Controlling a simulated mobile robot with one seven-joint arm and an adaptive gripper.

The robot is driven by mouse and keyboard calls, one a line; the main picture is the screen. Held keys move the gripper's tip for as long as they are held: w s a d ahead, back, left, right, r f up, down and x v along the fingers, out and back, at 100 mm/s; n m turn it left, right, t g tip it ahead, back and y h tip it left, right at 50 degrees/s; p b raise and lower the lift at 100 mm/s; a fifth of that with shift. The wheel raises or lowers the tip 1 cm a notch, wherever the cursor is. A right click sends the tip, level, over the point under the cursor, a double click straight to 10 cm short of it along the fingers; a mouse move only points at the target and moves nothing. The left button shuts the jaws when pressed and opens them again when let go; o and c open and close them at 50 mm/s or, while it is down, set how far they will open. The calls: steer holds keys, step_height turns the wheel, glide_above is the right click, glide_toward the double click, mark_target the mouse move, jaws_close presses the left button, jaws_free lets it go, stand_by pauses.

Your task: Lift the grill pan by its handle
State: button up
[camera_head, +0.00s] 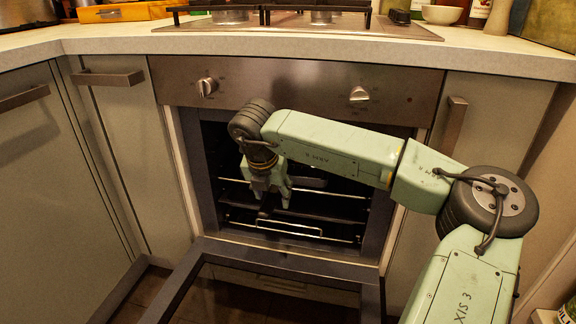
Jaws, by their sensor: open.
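The oven (190,160) has its door (280,258) folded down and its dark cavity exposed. A dark, flat grey shape (311,182) shows inside, just right of my gripper; it may be part of the grill pan, but I cannot tell. My gripper (275,207) points down at the oven opening, with its fingers apart. A small dark piece shows by the left fingertip; whether it is the pan's handle is unclear. The gripper and the dark cavity hide much of this area, and I see no clear hold or contact.
Wire racks (290,231) cross the oven. The control panel with two knobs (359,94) is above my gripper, and the worktop (130,38) with a gas hob (300,22) above that. Cabinets flank the oven. A white bowl (441,14) stands at the back right.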

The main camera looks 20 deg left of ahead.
steer(key=shift+f+b, duration=0.25)
steer(key=shift+b, duration=0.2)
stand_by(0.5)
jaws_close()
stand_by(0.4)
steer(key=shift+r, duration=0.1)
stand_by(0.4)
